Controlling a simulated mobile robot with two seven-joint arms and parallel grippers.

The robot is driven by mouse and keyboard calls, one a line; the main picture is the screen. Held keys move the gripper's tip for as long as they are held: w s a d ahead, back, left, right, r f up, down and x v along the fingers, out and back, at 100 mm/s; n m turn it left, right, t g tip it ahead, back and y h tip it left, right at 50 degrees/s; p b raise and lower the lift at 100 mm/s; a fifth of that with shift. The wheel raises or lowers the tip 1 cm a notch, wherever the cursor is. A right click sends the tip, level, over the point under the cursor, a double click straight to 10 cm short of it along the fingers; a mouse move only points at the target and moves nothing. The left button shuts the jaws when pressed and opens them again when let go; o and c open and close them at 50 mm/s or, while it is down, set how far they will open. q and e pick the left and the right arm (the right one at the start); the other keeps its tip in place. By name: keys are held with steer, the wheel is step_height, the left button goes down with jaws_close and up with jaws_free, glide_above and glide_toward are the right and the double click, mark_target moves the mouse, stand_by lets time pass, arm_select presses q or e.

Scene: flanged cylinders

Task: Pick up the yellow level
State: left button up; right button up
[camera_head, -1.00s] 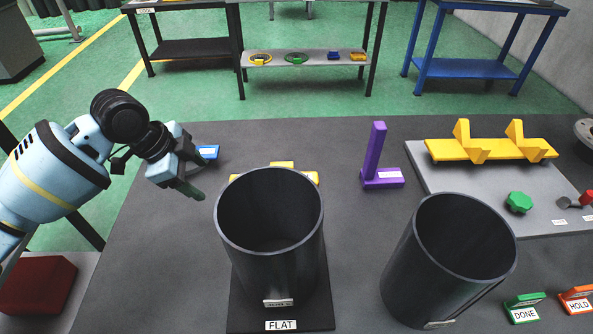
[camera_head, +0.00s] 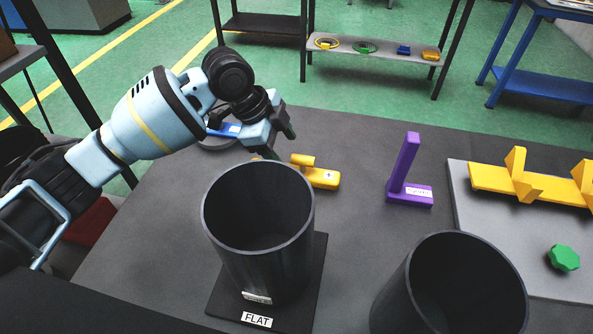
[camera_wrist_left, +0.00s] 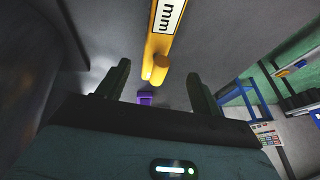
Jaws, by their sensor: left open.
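The yellow level (camera_head: 322,178) lies on the dark table behind the left cylinder, which hides part of it. In the left wrist view the level (camera_wrist_left: 158,45) shows a white label reading "mm", and its end lies between and beyond the fingers. My left gripper (camera_head: 277,143) is open and empty, above and behind the left cylinder, just left of the level's visible part. Its two fingers (camera_wrist_left: 160,88) stand apart in the wrist view. My right gripper is not in view.
A tall dark open cylinder (camera_head: 225,225) stands on a plate labelled "FLAT" (camera_head: 312,290). Another cylinder (camera_head: 410,290) stands at the lower right. A purple square (camera_head: 403,170) stands right of the level. A yellow V-block stand (camera_head: 490,178) sits on a grey plate (camera_head: 465,225).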

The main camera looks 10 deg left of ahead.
mark_target(291, 159)
arm_select(q)
steer(key=shift+x, duration=1)
steer(key=shift+s+x, duration=0.15)
steer(key=shift+x, duration=1.15)
steer(key=shift+s+x, duration=0.15)
steer(key=shift+x, duration=1.15)
steer(key=c, duration=1.3)
steer(key=shift+r, duration=0.2)
jaws_close()
step_height(291, 159, up, 10)
steer(key=shift+f, duration=0.15)
